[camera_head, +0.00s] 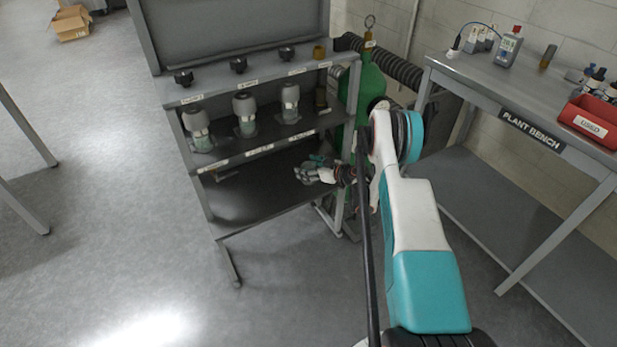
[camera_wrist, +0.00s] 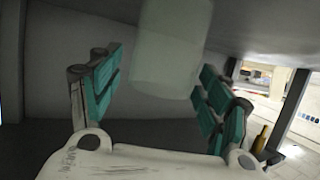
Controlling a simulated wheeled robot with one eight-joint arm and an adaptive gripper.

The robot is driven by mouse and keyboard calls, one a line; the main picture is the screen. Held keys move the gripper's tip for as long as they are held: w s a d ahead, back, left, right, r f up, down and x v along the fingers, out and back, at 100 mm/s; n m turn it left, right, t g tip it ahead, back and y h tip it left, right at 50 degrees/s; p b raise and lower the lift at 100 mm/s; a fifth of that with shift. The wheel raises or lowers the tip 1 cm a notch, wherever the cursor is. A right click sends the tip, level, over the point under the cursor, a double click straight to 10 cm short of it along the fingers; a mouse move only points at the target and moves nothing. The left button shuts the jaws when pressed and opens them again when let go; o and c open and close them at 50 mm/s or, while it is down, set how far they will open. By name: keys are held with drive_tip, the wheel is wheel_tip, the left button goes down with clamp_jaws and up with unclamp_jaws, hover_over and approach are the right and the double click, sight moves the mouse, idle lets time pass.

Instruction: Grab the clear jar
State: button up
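A pale, translucent cylinder (camera_wrist: 172,45), which looks like the clear jar, hangs into the top of the wrist view, its upper end cut off. My gripper's teal finger pads (camera_wrist: 158,92) stand spread to the left and right of it, with a gap on each side. In the head view my gripper (camera_head: 306,170) reaches into the rack's lower bay, under the middle shelf. No separate jar can be made out there. Three grey-topped units with clear lower parts, the left (camera_head: 199,131), middle (camera_head: 245,115) and right one (camera_head: 290,103), stand on that shelf.
The grey rack (camera_head: 255,146) has its shelf edge just above my gripper. A green cylinder (camera_head: 369,85) stands behind its right side. The plant bench (camera_head: 480,75) with a red bin (camera_head: 592,122) is at the right.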

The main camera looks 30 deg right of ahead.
drive_tip(key=c, duration=1.1)
